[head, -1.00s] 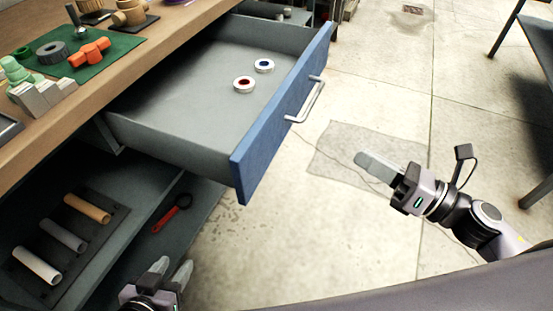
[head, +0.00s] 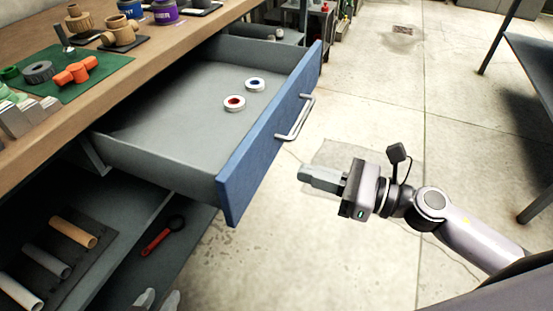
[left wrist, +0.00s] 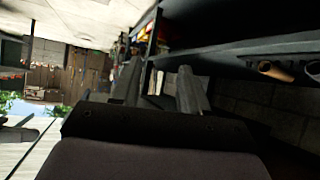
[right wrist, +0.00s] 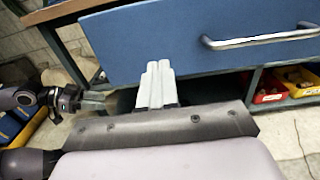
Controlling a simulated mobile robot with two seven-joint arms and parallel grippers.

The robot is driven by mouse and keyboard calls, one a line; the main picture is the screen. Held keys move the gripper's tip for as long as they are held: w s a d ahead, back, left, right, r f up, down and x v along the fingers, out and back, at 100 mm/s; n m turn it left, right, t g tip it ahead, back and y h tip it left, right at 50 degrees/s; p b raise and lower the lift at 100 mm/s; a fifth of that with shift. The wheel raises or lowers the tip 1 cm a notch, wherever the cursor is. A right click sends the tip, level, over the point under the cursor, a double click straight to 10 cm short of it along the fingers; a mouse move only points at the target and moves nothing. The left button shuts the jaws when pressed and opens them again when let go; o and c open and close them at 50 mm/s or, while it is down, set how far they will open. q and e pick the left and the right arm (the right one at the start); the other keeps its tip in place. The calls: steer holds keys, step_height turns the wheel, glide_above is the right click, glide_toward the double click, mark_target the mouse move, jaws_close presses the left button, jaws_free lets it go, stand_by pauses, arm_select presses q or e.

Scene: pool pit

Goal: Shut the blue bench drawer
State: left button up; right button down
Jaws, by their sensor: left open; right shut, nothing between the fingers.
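The blue bench drawer (head: 268,130) stands pulled out from the wooden workbench (head: 120,50), with a pale metal bar handle (head: 297,118) on its front. Two tape rolls, one with a red core (head: 234,103) and one with a blue core (head: 255,84), lie inside it. My right gripper (head: 305,175) is shut and empty, in front of the drawer face and apart from it in the head view. In the right wrist view its fingers (right wrist: 157,75) point at the blue front, left of the handle (right wrist: 262,39). My left gripper (head: 158,300) is open at the bottom edge, below the drawer.
Tools and jars stand on the bench top. The concrete floor (head: 380,110) in front of the drawer is clear; a dark table (head: 535,75) stands at the right.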

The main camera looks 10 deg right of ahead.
mark_target(260, 160)
steer(key=p+x, duration=0.1)
steer(key=x, duration=0.4)
steer(key=shift+w+a+r, duration=0.1)
steer(key=shift+w+a, duration=0.15)
steer(key=shift+a, duration=0.05)
arm_select(q)
steer(key=shift+s+a+f+n+g, duration=0.3)
steer(key=shift+s+a+f, duration=0.15)
steer(key=shift+s+a, duration=0.15)
arm_select(e)
steer(key=shift+w+a, duration=0.35)
steer(key=shift+a, duration=0.2)
arm_select(q)
steer(key=shift+r, duration=0.1)
